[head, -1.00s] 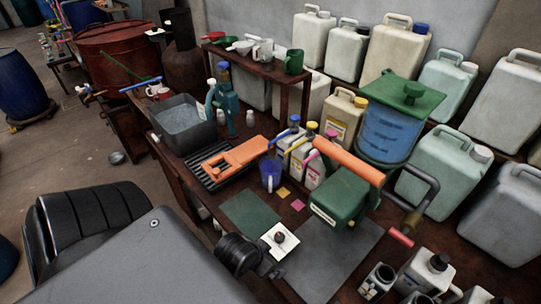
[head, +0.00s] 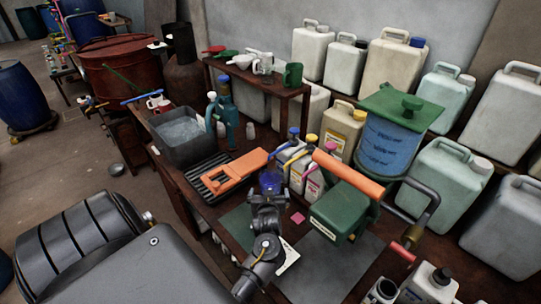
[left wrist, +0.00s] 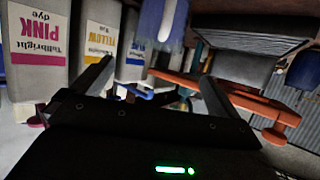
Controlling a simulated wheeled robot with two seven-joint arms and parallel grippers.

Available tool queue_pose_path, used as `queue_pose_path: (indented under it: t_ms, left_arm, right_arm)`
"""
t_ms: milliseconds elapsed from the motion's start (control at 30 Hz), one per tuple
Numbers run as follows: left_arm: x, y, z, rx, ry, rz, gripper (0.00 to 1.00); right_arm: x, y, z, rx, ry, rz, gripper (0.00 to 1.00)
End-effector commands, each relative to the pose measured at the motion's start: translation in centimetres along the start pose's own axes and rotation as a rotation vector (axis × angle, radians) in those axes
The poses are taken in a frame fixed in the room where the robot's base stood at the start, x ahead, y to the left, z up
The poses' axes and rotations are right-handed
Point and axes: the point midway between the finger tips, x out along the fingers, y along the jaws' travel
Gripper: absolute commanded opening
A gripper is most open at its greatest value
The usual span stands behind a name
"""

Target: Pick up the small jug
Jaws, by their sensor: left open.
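Whether a finger touches the jug cannot be told. My right gripper is not in view.
Dye bottles (head: 312,180) stand close to the jug's right. An orange tool (head: 238,168) lies on a black rack at its left. A green cranked machine (head: 340,210) stands to the right. A grey basin (head: 185,138) and shelf (head: 255,75) are behind.

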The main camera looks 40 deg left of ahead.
Motion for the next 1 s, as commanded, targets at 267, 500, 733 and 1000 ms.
queue_pose_path:
  t_ms: [267,500,733,1000]
  left_arm:
    - [4.1,0.1,-0.1,0.003,0.0,0.001,1.0]
    - [5.4,0.1,0.0,0.001,0.0,0.003,1.0]
    - [7.0,0.1,-0.1,0.003,-0.001,0.001,1.0]
    - [10.2,0.3,0.1,0.002,0.0,0.002,1.0]
  right_arm:
    - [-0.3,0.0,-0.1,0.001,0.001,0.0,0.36]
    - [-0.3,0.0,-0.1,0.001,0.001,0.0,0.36]
    - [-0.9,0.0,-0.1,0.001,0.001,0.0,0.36]
    - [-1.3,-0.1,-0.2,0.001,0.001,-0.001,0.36]
